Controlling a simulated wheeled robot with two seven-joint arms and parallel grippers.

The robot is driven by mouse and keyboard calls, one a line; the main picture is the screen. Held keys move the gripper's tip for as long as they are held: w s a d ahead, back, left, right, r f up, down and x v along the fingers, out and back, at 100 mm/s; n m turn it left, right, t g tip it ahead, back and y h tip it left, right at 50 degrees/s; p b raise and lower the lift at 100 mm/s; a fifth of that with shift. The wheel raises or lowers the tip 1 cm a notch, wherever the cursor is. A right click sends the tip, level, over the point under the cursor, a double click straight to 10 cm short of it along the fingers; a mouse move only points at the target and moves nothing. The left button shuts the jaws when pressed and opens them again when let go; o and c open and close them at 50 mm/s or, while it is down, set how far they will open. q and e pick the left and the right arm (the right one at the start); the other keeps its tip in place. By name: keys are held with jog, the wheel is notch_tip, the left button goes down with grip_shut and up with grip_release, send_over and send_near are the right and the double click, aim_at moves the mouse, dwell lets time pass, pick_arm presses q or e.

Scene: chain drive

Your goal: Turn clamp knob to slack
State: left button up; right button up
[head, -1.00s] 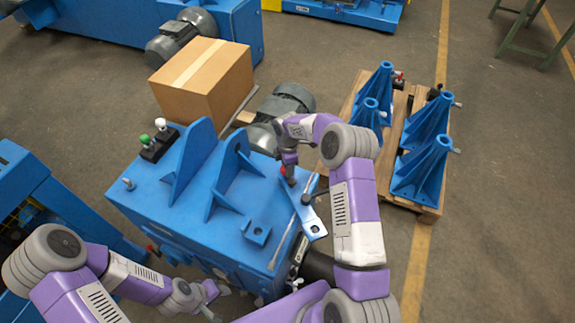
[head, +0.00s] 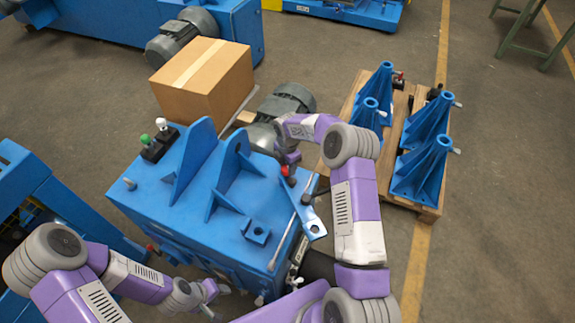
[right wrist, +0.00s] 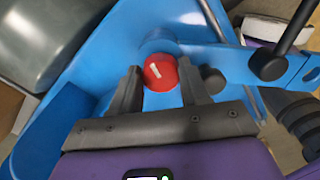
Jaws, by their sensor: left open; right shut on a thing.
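The clamp knob is a red round cap with a white mark (right wrist: 161,72). It sits between the two dark fingers of my right gripper (right wrist: 160,88) in the right wrist view, and the gripper is shut on it. In the head view the red knob (head: 285,171) shows small at the right end of the blue machine (head: 205,235), just below my right gripper (head: 288,163). The fingers are too small to make out there. My left gripper (head: 212,291) is open and empty, in front of the machine's near side.
A lever with a black knob (head: 306,199) and a blue plate (head: 314,226) lie close to the right gripper. A grey motor (head: 288,100) and cardboard box (head: 203,82) stand behind. Blue stands (head: 425,165) rest on a pallet at right. Green and white buttons (head: 160,125) top the machine.

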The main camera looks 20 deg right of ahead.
jog(key=o, duration=0.8)
jog(key=shift+r, duration=0.1)
notch_tip(320, 180, up, 8)
jog(key=shift+f+p, duration=0.25)
jog(key=shift+p, duration=0.5)
